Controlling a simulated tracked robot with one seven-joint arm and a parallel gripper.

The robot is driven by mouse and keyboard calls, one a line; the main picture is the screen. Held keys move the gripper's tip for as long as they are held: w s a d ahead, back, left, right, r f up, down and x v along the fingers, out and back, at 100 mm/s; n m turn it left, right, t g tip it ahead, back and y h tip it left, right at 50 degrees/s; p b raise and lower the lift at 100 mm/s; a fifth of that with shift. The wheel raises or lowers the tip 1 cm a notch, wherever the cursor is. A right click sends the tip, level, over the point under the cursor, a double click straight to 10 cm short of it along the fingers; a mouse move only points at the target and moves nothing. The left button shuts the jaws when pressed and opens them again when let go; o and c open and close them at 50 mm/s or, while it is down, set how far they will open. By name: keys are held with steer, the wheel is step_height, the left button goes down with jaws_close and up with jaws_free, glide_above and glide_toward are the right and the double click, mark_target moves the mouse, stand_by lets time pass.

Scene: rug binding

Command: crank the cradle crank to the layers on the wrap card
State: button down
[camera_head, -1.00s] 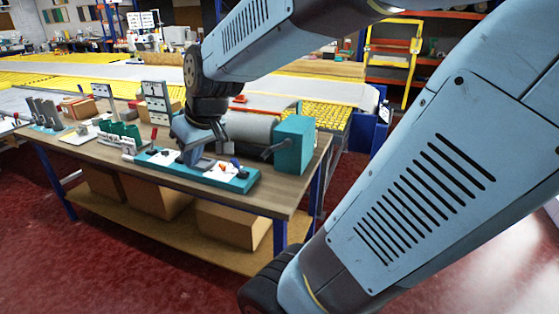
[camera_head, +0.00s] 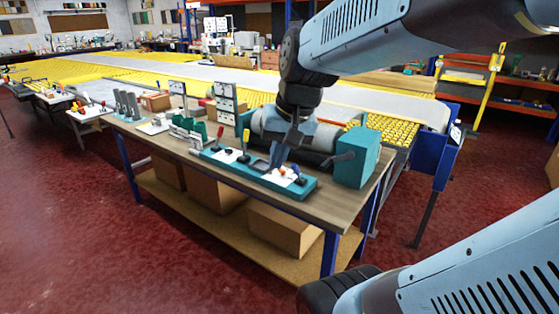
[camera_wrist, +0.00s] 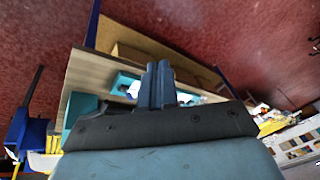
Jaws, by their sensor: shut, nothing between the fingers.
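The cradle stands at the right end of the workbench (camera_head: 350,203). It has a teal end box (camera_head: 358,160) and a grey roll (camera_head: 270,128).
Green blocks (camera_head: 188,131) and grey posts (camera_head: 128,104) stand farther left. Cardboard boxes (camera_head: 285,230) fill the lower shelf. Red floor (camera_head: 80,230) in front is clear.

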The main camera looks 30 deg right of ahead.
steer(key=w+d+f+m+t+y, duration=0.1)
steer(key=w+d+f+m+y, duration=0.4)
steer(key=d+m, duration=0.35)
steer(key=w+d+f+m+y, duration=0.2)
steer(key=w+d+f+m, duration=0.3)
steer(key=w+d+m, duration=0.3)
steer(key=s+d+f+m+t+h, duration=0.15)
steer(key=d+f+m+t, duration=0.45)
steer(key=d, duration=0.6)
steer(key=s+d+f+m+t+h, duration=0.1)
steer(key=s+d+f+m+t, duration=0.1)
steer(key=d+f+m, duration=0.65)
steer(key=w+n, duration=0.1)
steer(key=w, duration=0.2)
steer(key=w+a+f+n, duration=0.1)
steer(key=w, duration=0.2)
steer(key=w+f+n, duration=0.1)
steer(key=w+n, duration=0.1)
steer(key=shift+w+a+f+y, duration=0.15)
steer(key=shift+w+a+y, duration=0.15)
steer(key=shift+w, duration=0.1)
steer(key=shift+w+a+r, duration=0.4)
steer(key=shift+w+r, duration=0.25)
steer(key=shift+w, duration=0.2)
steer(key=shift+w+a+r, duration=0.25)
steer(key=shift+w+r, duration=0.05)
steer(key=shift+w, duration=0.3)
